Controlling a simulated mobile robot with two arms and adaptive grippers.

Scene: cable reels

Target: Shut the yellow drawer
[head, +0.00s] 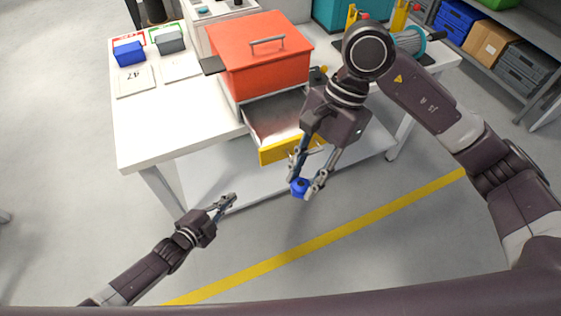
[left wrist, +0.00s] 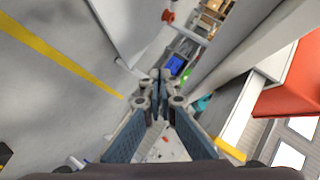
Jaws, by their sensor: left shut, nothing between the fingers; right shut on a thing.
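The yellow drawer (head: 292,149) stands pulled open from a unit under a red-orange box (head: 260,55) with a grey handle. Its grey inside (head: 272,115) shows, and the part of it I see looks empty. A piece of its yellow front also shows in the left wrist view (left wrist: 231,149). My right gripper (head: 303,188) is in front of the yellow front, partly hiding its right part, and is shut on a small blue object (head: 299,187). My left gripper (head: 228,201) is shut and empty, apart from the drawer, to its lower left.
The white table (head: 140,135) carries blue and grey bins (head: 128,53) at the left and a teal reel (head: 409,40) at the right. A lower shelf (head: 215,178) lies under it. Shelving with boxes (head: 490,45) stands at the right. The floor in front is clear.

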